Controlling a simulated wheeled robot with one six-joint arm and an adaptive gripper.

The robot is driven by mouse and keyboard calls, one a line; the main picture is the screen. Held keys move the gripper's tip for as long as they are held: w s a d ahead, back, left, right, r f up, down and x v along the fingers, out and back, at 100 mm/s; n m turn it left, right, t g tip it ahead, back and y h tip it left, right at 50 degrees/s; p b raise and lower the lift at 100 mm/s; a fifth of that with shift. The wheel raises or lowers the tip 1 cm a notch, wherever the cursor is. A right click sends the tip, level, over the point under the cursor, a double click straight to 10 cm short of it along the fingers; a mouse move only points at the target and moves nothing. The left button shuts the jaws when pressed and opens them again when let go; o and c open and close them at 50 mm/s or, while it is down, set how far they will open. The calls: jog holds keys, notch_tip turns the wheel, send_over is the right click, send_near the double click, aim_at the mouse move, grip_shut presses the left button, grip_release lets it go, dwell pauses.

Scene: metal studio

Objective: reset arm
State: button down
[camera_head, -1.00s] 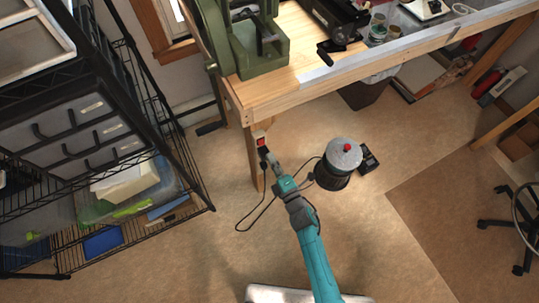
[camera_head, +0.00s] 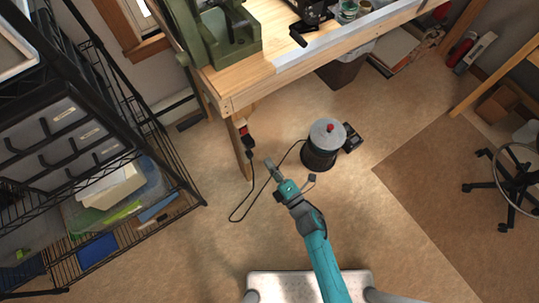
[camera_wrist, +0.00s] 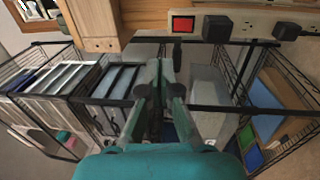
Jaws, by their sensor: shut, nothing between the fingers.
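My teal arm reaches up from the bottom of the head view. My gripper (camera_head: 270,163) is at its end, low in front of the wooden workbench (camera_head: 243,98) and over the floor. In the wrist view my gripper (camera_wrist: 161,65) has its fingers together, with nothing between them. A power strip with a red switch (camera_wrist: 183,24) is fixed to the bench wood beyond the fingertips, and black plugs sit in it. The strip's red switch also shows on the bench leg in the head view (camera_head: 244,131).
A black wire shelf (camera_head: 150,130) with grey drawers stands at left. A black canister with a grey lid (camera_head: 322,145) stands on the floor right of my gripper, near a looping black cord (camera_head: 252,200). An office chair (camera_head: 513,180) is far right. Open floor lies between canister and chair.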

jog(key=s+d+r+m+t+h, duration=0.1)
jog(key=s+d+r+m+h, duration=0.2)
jog(key=s+d+m, duration=0.5)
jog(key=s+d+r+m+h, duration=0.3)
jog(key=s+d+m+h, duration=0.15)
jog(key=s, duration=0.55)
jog(key=s+d+r+m+g+h, duration=0.1)
jog(key=s+d+r+m, duration=0.2)
jog(key=s+r+m, duration=0.3)
jog(key=s+d+r+m+g+h, duration=0.1)
jog(key=s+d+r+m+h, duration=0.1)
jog(key=s+r+m, duration=0.4)
jog(key=shift+s+d+r, duration=0.4)
jog(key=shift+s+r, duration=0.15)
jog(key=shift+s, duration=0.25)
